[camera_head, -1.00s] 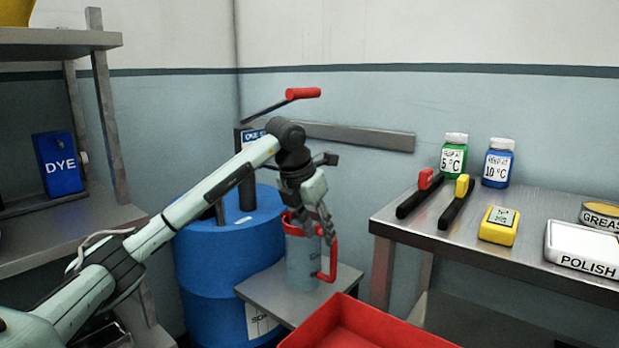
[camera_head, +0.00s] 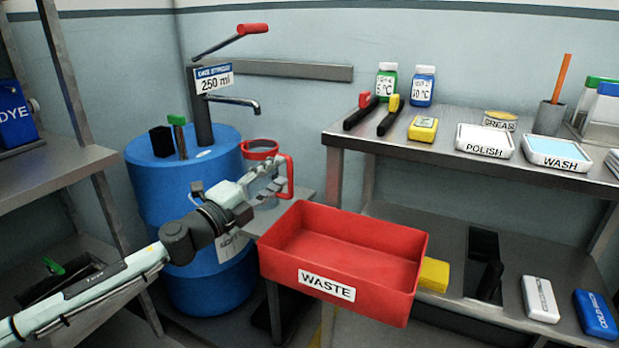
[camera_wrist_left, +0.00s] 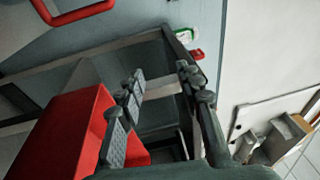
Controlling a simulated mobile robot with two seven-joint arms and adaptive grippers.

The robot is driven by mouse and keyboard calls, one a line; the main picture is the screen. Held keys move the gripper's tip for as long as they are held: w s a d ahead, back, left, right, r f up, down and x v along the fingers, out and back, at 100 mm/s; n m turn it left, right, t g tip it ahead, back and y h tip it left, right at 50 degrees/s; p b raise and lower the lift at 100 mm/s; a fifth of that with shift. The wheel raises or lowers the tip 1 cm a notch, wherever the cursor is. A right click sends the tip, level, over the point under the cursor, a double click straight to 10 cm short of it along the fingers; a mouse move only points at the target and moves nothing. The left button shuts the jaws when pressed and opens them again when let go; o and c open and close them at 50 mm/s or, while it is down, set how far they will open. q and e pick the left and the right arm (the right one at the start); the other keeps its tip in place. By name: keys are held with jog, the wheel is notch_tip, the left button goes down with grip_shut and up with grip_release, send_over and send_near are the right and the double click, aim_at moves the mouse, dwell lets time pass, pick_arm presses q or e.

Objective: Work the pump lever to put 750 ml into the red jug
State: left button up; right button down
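The grey jug with red rim and red handle (camera_head: 272,149) stands upright on the small grey stand (camera_head: 306,192), below the pump's spout (camera_head: 238,102). Its fill level cannot be seen. The pump post (camera_head: 203,122) rises from the blue drum (camera_head: 160,185) and has a raised lever with a red grip (camera_head: 252,29). A sign on it (camera_head: 213,79) reads one stroke, 250 ml. My left gripper (camera_head: 262,188) is in front of the jug and covers its lower part. In the left wrist view its fingers (camera_wrist_left: 158,100) are apart with nothing between them; the red handle (camera_wrist_left: 80,14) is off to the upper left. My right gripper is not in view.
A red WASTE bin (camera_head: 342,226) stands close in front, right of the gripper. The metal bench (camera_head: 375,125) at right holds bottles, tools and trays. A shelf (camera_head: 50,178) with a blue DYE box (camera_head: 14,115) is at left. Space around the lever is clear.

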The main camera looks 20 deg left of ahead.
pick_arm(q)
jog(key=s+a+f+n+g+y, duration=0.3)
jog(key=s+a+f+n+y, duration=0.3)
jog(key=a+f+n+y, duration=0.4)
jog(key=s+a+f+n+g+y, duration=0.1)
jog(key=s+a+f+n+g, duration=0.2)
jog(key=s+f, duration=0.45)
jog(key=s+a+f+n+g, duration=0.1)
jog(key=s+a+f+g, duration=0.1)
jog(key=s+f+g, duration=0.35)
jog(key=s+d+f+n+g, duration=0.2)
jog(key=s+d+f+g, duration=0.15)
jog(key=s+f, duration=0.6)
jog(key=s+d+f+n+h, duration=0.1)
jog(key=d+f+h, duration=0.1)
jog(key=d, duration=0.5)
jog(key=s+d+f+n+h, duration=0.2)
jog(key=d+f, duration=0.1)
jog(key=d, duration=0.5)
jog(key=shift+s+d+f+n, duration=0.2)
jog(key=shift+f+n, duration=0.1)
jog(key=shift+f, duration=0.05)
